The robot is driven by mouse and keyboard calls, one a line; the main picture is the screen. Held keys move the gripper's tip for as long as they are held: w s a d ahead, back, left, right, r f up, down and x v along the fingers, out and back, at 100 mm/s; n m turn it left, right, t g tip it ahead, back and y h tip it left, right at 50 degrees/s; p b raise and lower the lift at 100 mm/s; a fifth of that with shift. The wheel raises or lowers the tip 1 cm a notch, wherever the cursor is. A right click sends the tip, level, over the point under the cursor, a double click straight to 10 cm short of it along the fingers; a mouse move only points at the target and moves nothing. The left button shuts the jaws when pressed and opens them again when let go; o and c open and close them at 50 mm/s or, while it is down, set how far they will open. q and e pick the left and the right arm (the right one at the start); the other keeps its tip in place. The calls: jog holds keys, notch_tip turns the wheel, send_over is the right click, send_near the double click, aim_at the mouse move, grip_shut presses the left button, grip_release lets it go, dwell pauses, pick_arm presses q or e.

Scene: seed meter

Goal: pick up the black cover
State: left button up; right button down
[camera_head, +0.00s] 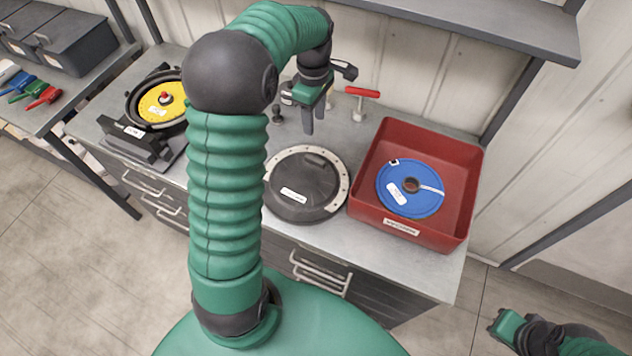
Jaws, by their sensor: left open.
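The black cover (303,190) is a round dark disc with a white label and a raised handle-like part near its back edge. It lies on the grey workbench inside a pale ring with small holes around its edge. My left gripper (310,125) is open and points down above and behind the cover, apart from it. Its arm crosses the view and hides part of the bench to the left of the cover. My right gripper (497,327) is low at the right, away from the bench; its jaws are too unclear to judge.
A red bin (459,190) holding a blue disc (405,178) stands right of the cover. A red-handled T-shaped tool (360,100) stands behind. The seed meter with a yellow disc (160,103) is at left. A grey shelf (480,22) overhangs the back.

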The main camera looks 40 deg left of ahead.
pick_arm(q)
send_over(314, 158)
jog(key=f, duration=0.8)
jog(key=shift+a+f+p, duration=0.3)
jog(key=shift+a+p, duration=0.05)
jog(key=shift+a, duration=0.05)
jog(key=f, duration=0.2)
jog(key=d+f+p, duration=0.1)
jog(key=f, duration=0.2)
jog(key=shift+d+f, duration=0.3)
jog(key=shift+f, duration=0.4)
jog(key=shift+a+f, duration=0.15)
jog(key=shift+a, duration=0.25)
jog(key=c, duration=0.9)
jog(key=shift+d, duration=0.25)
grip_shut()
pick_arm(e)
jog(key=shift+s+a+r, duration=0.15)
jog(key=shift+a+r, duration=0.05)
jog(key=shift+r, duration=0.4)
jog(key=shift+s+a+r, duration=0.1)
jog(key=shift+a+r, duration=0.05)
jog(key=shift+r, duration=0.45)
